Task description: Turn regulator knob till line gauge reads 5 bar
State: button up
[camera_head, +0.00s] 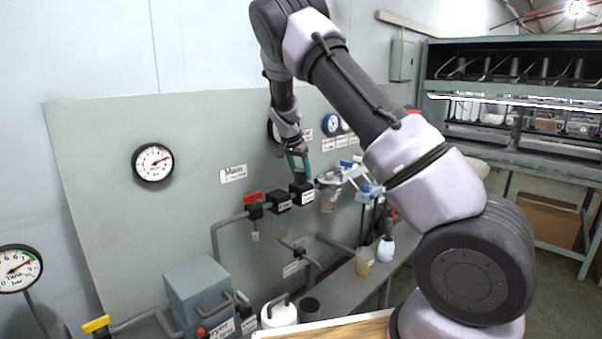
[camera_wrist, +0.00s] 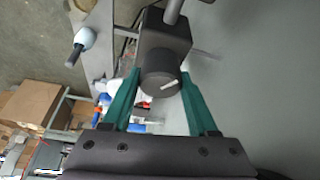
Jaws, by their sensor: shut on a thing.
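My gripper (camera_head: 297,163), with two green fingers, points down at the black regulator (camera_head: 300,190) on the wall panel. In the wrist view, my gripper (camera_wrist: 160,76) is shut on the round dark regulator knob (camera_wrist: 160,83), one finger on each side. A white mark on the knob face points toward the right and slightly up. The square regulator body (camera_wrist: 165,35) lies beyond the knob. In the head view a round gauge (camera_head: 270,131) sits behind my wrist, mostly hidden, so its reading does not show. I cannot tell which dial is the line gauge.
The tank gauge (camera_head: 18,268) stands at lower left. A red-handled valve (camera_head: 253,197) and pipes lie left of the regulator.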

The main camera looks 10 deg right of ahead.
jog(key=shift+m+g+h, duration=0.3)
jog(key=shift+m+g, duration=0.3)
jog(key=shift+m, duration=1.1)
jog(key=o, duration=1.4)
jog(key=shift+c, duration=0.2)
jog(key=v, duration=1.1)
jog(key=shift+a+f, duration=0.1)
jog(key=shift+f, duration=0.05)
